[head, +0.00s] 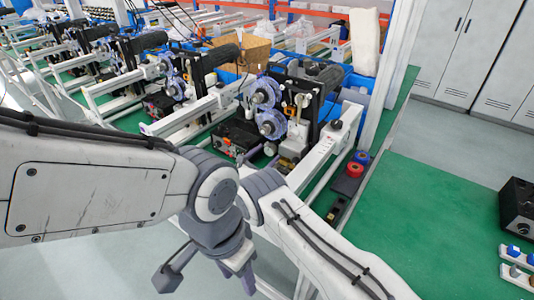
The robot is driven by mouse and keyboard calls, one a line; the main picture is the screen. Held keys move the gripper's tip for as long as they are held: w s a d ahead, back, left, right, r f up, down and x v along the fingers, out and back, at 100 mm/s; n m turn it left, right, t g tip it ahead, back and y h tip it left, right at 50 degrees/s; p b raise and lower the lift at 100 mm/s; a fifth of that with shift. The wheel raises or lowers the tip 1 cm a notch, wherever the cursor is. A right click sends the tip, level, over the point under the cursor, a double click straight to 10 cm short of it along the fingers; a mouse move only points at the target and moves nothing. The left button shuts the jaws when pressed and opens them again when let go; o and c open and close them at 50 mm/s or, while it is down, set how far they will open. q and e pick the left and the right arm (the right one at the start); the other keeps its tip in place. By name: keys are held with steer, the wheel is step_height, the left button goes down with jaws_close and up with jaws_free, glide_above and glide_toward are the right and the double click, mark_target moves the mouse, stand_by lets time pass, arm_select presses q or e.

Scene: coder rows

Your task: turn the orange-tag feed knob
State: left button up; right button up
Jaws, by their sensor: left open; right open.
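I cannot make out an orange tag or its feed knob for certain. A black box (236,136) low on the nearest machine has small orange-red parts (224,147) on its front, too small to identify. My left gripper (208,279) points down at the bottom of the head view, left of centre. Its fingers are spread and nothing shows between them. It is well in front of the machine and apart from it. My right arm (310,245) comes in from the lower right.
Similar machines (140,65) stand in a row to the left. A white rail (325,150) runs beside the nearest one. A black unit (517,207) stands at the right edge. The mat between is clear.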

steer(key=shift+c, duration=0.3)
steer(key=shift+a, duration=0.1)
jaws_close()
steer(key=shift+f+m+b, duration=0.15)
steer(key=shift+m+b, duration=0.45)
steer(key=shift+b, duration=0.35)
steer(key=m+b, duration=1)
steer(key=b, duration=0.6)
steer(key=shift+w+a, duration=0.1)
steer(key=shift+r+m+b, duration=0.2)
steer(key=shift+m+b, duration=0.4)
steer(key=shift+b, duration=0.25)
steer(key=shift+o, duration=0.3)
jaws_free()
steer(key=shift+a, duration=0.1)
